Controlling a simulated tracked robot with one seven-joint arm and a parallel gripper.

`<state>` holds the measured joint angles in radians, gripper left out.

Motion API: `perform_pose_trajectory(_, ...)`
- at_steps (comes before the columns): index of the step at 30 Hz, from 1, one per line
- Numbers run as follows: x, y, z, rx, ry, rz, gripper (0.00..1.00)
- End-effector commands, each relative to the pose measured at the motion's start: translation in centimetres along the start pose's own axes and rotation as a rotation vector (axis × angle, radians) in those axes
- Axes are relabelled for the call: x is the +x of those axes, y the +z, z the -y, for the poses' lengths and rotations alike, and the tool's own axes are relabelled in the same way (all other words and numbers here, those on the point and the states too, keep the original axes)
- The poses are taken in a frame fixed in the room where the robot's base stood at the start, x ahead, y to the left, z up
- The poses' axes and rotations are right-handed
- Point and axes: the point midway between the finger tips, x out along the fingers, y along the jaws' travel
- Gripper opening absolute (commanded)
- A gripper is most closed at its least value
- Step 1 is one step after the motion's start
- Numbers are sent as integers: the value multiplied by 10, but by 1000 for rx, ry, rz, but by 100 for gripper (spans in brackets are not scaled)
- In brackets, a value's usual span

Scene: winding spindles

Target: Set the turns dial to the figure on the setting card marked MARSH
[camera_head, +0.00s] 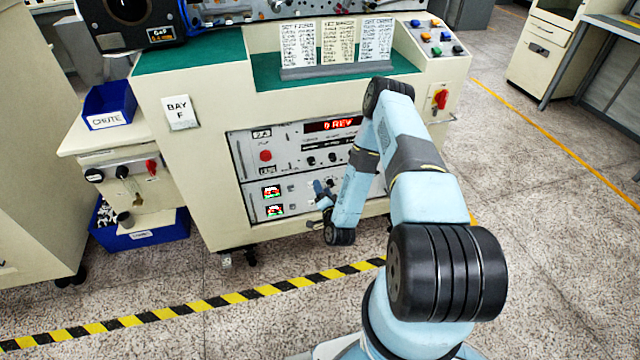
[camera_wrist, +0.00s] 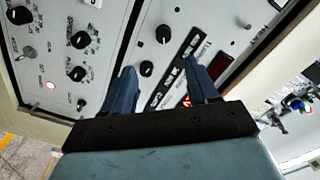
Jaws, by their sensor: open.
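My gripper (camera_head: 324,194) is low in front of the machine's control panel, partly hidden by my arm in the head view. In the wrist view the two blue fingers of my gripper (camera_wrist: 163,78) are apart with nothing held. A black knob (camera_wrist: 146,68) shows between the fingertips, and a second knob (camera_wrist: 163,33) lies beyond it; I cannot tell which is the turns dial. A red display (camera_head: 331,126) appears to read 0 REV. Three setting cards (camera_head: 338,42) stand in a rack on top; their small print is too blurred to identify MARSH.
A red rotary switch (camera_head: 440,98) is at the machine's right. A blue chute bin (camera_head: 109,106) stands left. Yellow-black floor tape (camera_head: 190,308) crosses the open floor in front.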

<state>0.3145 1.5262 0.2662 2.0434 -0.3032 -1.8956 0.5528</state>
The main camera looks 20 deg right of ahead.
Motion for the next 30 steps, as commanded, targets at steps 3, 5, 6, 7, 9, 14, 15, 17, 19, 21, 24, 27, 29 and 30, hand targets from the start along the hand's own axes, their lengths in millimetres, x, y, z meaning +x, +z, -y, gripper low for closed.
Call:
perform_pose_trajectory(3,-2,6,-1,-166,3,15,59)
perform_pose_trajectory(5,-4,7,-2,-286,4,19,59)
perform_pose_trajectory(6,-4,7,-2,-369,4,20,59)
perform_pose_trajectory(7,-4,7,-2,-432,4,20,59)
perform_pose_trajectory(9,-4,6,-1,-567,1,18,59)
perform_pose_trajectory(14,-2,1,3,-800,-5,4,59)
perform_pose_trajectory(15,-1,0,3,-836,-6,1,59)
perform_pose_trajectory(17,0,-1,4,-872,-7,-2,59)
perform_pose_trajectory(19,2,-1,4,-892,-7,-5,59)
perform_pose_trajectory(21,6,-2,4,-896,-6,-6,59)
perform_pose_trajectory(24,18,-2,5,-894,-7,-8,59)
perform_pose_trajectory(27,34,-2,5,-893,-7,-8,59)
perform_pose_trajectory(29,45,-2,5,-892,-8,-9,59)
perform_pose_trajectory(30,52,-2,5,-892,-7,-8,59)
